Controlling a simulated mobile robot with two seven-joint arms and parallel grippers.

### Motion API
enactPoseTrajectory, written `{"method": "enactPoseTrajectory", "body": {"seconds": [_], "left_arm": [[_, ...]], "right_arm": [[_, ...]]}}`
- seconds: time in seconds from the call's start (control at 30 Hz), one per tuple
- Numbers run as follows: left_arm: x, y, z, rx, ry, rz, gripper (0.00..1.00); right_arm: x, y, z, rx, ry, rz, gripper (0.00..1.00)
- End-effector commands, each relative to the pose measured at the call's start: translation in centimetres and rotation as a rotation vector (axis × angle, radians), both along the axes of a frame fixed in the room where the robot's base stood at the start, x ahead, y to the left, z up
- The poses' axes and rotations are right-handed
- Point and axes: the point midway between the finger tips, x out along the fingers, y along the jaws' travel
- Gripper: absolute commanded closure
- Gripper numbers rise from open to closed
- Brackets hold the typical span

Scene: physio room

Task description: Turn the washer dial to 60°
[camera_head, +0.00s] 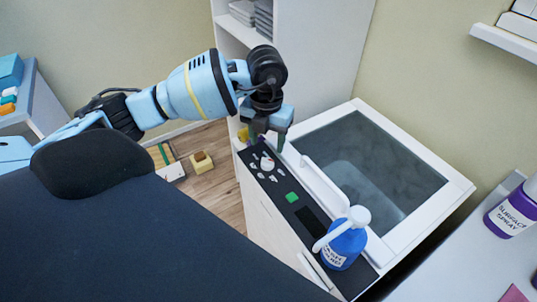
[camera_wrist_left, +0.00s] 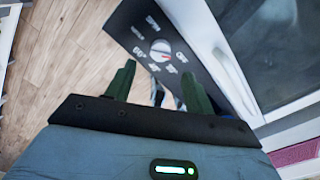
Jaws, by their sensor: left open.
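The washer (camera_head: 321,181) has a black control panel along its front edge, with a round white dial (camera_head: 267,164) at the panel's far end. The dial also shows in the left wrist view (camera_wrist_left: 160,50), ringed by white labels. The 60° label (camera_wrist_left: 138,51) is left of the dial there. A small red mark shows on the dial; where it points is too small to tell surely. My left gripper (camera_head: 266,142) is open above the dial end of the panel, its green fingers (camera_wrist_left: 159,71) apart and empty. My right gripper is not in view.
The washer's glass lid (camera_head: 375,165) is shut. A white shelf unit (camera_head: 320,50) stands behind. A yellow box (camera_head: 202,163) lies on the floor.

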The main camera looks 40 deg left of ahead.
Motion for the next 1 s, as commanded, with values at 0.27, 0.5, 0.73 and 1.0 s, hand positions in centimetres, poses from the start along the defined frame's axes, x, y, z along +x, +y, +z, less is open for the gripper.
{"method": "enactPoseTrajectory", "body": {"seconds": [0.27, 0.5, 0.73, 1.0], "left_arm": [[-0.1, 0.0, -4.3, 0.0, 0.005, 0.0, 0.47], [0.0, 0.0, -6.3, -0.001, 0.002, -0.001, 0.47], [0.0, 0.0, -6.5, -0.001, 0.001, -0.001, 0.47], [0.0, 0.0, -6.5, -0.001, 0.001, -0.001, 0.72]], "right_arm": [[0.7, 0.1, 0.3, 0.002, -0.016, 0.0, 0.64], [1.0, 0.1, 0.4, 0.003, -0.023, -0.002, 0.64], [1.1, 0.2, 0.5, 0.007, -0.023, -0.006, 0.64], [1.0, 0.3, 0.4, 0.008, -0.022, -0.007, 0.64]]}}
